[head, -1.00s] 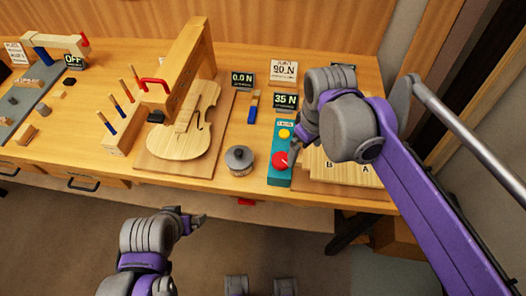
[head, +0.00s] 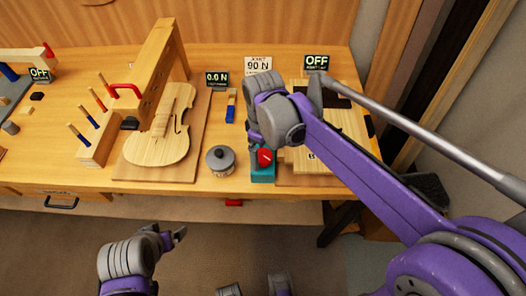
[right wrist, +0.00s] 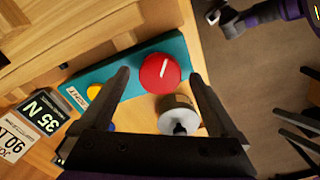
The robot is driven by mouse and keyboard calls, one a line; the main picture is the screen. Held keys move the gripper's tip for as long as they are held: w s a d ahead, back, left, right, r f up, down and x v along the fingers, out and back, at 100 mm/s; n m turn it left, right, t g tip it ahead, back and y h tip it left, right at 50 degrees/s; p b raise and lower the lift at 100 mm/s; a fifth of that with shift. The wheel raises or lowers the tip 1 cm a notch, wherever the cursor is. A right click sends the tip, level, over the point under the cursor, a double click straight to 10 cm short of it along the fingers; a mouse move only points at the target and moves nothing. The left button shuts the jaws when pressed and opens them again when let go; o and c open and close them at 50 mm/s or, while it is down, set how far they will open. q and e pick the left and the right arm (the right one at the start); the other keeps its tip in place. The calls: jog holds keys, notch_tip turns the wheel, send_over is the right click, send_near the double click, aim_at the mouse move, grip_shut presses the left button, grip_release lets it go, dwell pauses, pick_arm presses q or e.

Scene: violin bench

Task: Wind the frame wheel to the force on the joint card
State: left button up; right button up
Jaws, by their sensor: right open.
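The joint card (head: 258,64) reads 90 N and also shows in the right wrist view (right wrist: 14,137). My left gripper (head: 178,234) is low in front of the bench, away from everything.
A grey lidded pot (head: 220,160) stands left of the teal box. A display (right wrist: 42,113) reads 35 N, and another (head: 317,62) reads OFF. Upright tools in a wooden block (head: 98,150) stand left of the violin. A wooden board (head: 345,125) lies right.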

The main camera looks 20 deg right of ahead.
jog(key=shift+f, duration=0.25)
jog(key=c, duration=1.4)
jog(key=shift+o, duration=0.2)
jog(key=shift+m, duration=3.2)
